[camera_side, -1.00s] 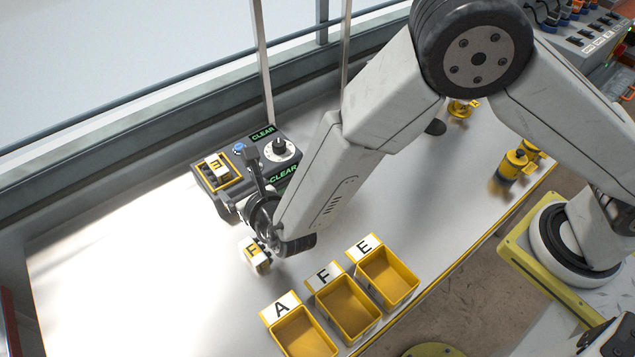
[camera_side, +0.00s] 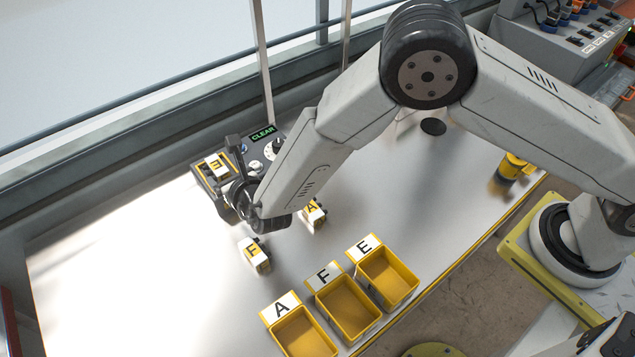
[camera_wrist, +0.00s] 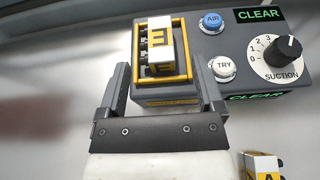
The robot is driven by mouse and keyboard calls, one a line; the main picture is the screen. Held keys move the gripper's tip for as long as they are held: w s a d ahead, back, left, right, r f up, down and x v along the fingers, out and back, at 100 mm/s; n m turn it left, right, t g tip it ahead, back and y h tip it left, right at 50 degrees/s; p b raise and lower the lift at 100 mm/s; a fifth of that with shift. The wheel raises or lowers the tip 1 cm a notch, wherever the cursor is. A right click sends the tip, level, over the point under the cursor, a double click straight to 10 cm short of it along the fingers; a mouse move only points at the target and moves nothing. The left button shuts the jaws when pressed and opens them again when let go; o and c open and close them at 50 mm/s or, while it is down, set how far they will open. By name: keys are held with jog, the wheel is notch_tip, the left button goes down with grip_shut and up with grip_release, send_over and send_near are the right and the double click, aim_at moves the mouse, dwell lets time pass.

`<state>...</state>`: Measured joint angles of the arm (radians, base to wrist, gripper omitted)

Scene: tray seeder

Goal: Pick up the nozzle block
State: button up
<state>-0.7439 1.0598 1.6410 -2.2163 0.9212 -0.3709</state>
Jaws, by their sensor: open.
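A white and yellow nozzle block marked E (camera_side: 216,164) sits in a yellow-framed holder on the grey control unit; it also shows in the wrist view (camera_wrist: 159,42). Two similar blocks lie on the table: one marked F (camera_side: 256,254) and one marked A (camera_side: 314,213), which shows partly at the lower right of the wrist view (camera_wrist: 261,166). My gripper (camera_wrist: 166,84) is open and empty. Its two fingers point toward the holder, one on each side of its front in the wrist view, with the E block beyond the fingertips. In the side view my wrist hides part of the unit.
The control unit has a blue AIR button (camera_wrist: 211,22), a white TRY button (camera_wrist: 223,67), a suction dial (camera_wrist: 281,54) and green CLEAR displays. Yellow bins marked A (camera_side: 306,334), F (camera_side: 346,308) and E (camera_side: 389,280) stand along the front edge. The table's left part is clear.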

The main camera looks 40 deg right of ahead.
aim_at(220, 169)
jog(key=shift+x, duration=2.5)
grip_shut()
jog(key=shift+r, duration=0.1)
jog(key=shift+r, duration=0.75)
jog(key=s+d+r, duration=0.6)
jog(key=s+r, duration=0.5)
jog(key=s, duration=0.1)
jog(key=shift+s+r, duration=0.15)
jog(key=shift+s, duration=0.2)
